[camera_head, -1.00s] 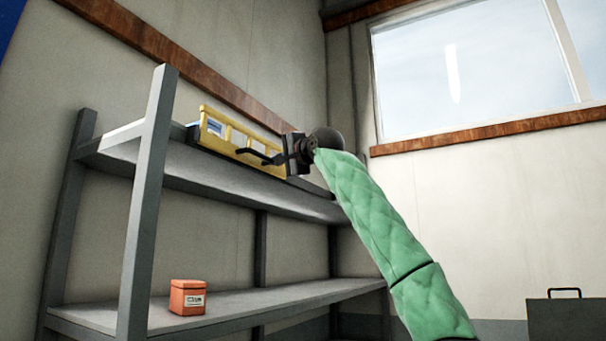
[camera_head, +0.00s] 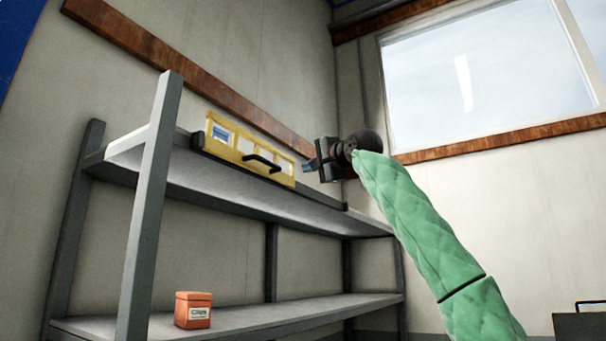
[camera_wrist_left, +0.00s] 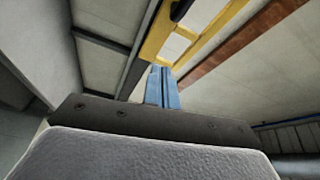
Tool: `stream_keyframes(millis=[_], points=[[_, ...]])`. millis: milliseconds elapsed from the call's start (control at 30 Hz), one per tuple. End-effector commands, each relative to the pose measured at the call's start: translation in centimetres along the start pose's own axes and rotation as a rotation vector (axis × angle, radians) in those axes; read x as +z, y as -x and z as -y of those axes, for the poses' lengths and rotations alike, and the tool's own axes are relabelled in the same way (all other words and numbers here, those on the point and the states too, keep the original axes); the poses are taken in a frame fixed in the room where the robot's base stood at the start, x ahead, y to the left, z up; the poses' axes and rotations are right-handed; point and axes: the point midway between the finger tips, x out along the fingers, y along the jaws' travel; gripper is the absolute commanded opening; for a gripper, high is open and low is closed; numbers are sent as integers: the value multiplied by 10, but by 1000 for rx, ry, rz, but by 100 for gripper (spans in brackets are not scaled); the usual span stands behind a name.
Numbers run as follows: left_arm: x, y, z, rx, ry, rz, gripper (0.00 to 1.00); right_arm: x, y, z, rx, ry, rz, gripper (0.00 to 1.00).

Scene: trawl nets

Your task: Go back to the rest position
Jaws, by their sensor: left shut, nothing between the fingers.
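In the left wrist view the yellow frame (camera_wrist_left: 228,22) lies beyond the fingertips. My right gripper does not show.
The grey metal shelf rack (camera_head: 152,190) stands against the wall, with a post at its front left. An orange box (camera_head: 193,310) sits on the lower shelf. A dark case (camera_head: 580,325) with a handle is at the lower right. The space before the window (camera_head: 480,75) is clear.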

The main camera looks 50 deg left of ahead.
Motion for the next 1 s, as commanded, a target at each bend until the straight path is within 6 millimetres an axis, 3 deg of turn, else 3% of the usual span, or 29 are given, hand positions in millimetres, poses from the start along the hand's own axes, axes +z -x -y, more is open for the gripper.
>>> stream_keyframes(millis=[200,333,767,1000], points=[[0,24,0,-1,1,0,0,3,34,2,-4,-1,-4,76],[0,32,0,-1,1,-1,0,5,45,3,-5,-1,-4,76],[0,35,1,0,-14,0,0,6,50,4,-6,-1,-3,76],[-2,36,15,-74,-175,-4,0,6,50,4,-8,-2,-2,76]])
